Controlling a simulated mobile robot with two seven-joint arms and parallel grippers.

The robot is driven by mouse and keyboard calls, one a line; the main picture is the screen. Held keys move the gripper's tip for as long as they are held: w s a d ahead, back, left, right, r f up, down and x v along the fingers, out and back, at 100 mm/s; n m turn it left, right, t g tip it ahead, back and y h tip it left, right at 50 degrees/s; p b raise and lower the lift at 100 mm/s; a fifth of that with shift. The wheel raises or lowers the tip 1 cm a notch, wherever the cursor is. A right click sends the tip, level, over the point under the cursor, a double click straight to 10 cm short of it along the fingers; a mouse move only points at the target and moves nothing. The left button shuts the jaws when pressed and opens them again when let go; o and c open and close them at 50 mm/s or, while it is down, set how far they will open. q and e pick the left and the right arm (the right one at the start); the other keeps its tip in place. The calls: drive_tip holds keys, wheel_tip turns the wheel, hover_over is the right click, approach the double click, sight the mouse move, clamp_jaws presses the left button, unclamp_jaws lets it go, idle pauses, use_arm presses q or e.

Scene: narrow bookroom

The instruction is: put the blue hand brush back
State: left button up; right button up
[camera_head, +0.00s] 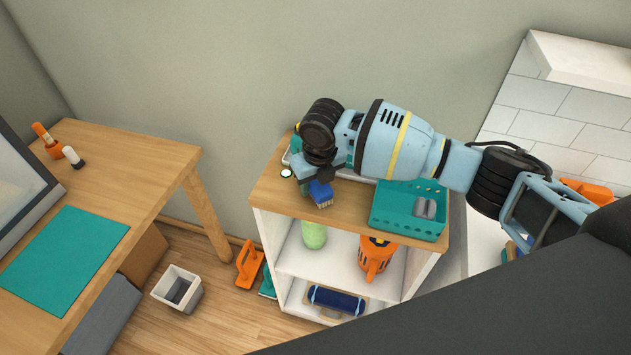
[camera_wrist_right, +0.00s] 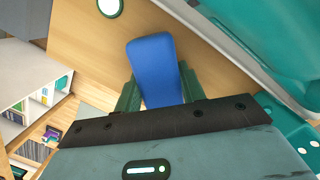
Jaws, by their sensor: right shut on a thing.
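The blue hand brush (camera_head: 321,192) is at the front left of the wooden top of a white shelf unit, its bristles pointing down in the head view. My right gripper (camera_head: 314,180) is shut on it. In the right wrist view the blue brush (camera_wrist_right: 153,62) sits between the green fingers of my right gripper (camera_wrist_right: 157,90). The wooden top (camera_head: 345,208) lies below it; I cannot tell whether the bristles touch it. My left gripper is not in view.
A teal basket (camera_head: 408,211) with grey items stands on the top's right side. A white tray with something teal is partly hidden behind my arm. A small white round thing (camera_head: 286,173) lies at left. Below are a green bottle (camera_head: 314,235) and an orange container (camera_head: 376,258).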

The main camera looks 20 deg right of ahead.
sight(319, 185)
drive_tip(key=shift+f, duration=0.2)
drive_tip(key=o, duration=0.9)
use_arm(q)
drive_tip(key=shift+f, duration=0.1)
use_arm(e)
drive_tip(key=shift+o, duration=0.2)
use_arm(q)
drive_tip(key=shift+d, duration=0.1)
use_arm(e)
drive_tip(key=shift+r, duration=0.15)
drive_tip(key=shift+r, duration=0.25)
drive_tip(key=r, duration=0.3)
drive_tip(key=s+r, duration=0.1)
drive_tip(key=r, duration=0.6)
drive_tip(key=shift+s+d+p, duration=0.15)
drive_tip(key=shift+s+p, duration=0.1)
drive_tip(key=shift+p, duration=0.1)
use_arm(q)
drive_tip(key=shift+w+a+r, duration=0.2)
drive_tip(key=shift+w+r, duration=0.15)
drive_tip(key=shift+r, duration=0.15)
use_arm(e)
drive_tip(key=shift+s+r, duration=0.15)
drive_tip(key=shift+r, duration=0.6)
drive_tip(key=shift+s+f, duration=0.1)
